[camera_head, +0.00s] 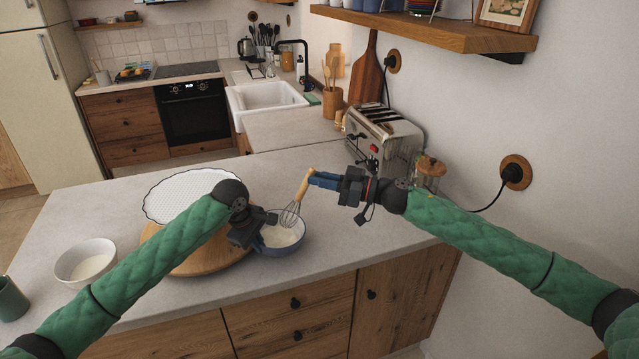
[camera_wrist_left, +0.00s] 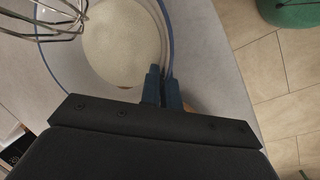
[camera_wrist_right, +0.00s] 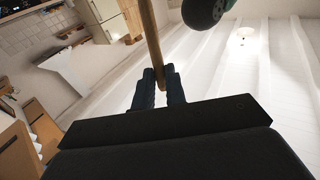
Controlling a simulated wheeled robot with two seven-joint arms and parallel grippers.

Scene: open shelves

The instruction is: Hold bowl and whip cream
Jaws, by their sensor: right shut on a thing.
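A blue-rimmed bowl (camera_head: 288,249) with white cream (camera_head: 280,236) in it stands on the counter at the right edge of the round wooden board. My left gripper (camera_head: 267,219) is at the bowl's left rim; in the left wrist view its fingers (camera_wrist_left: 162,88) are closed around the rim. A whisk with a wooden handle (camera_head: 303,189) is held tilted by my right gripper (camera_head: 312,179). Its wire head (camera_head: 290,214) is down at the bowl, over the cream. The right wrist view shows the handle (camera_wrist_right: 152,40) between the fingers (camera_wrist_right: 160,88).
A white bowl (camera_head: 86,262) with pale contents and a green cup (camera_head: 12,299) stand at the left. A white scalloped dish (camera_head: 180,192) lies behind my left arm. A toaster (camera_head: 384,140) and a glass jar (camera_head: 430,172) stand by the wall. A shelf (camera_head: 440,30) hangs above.

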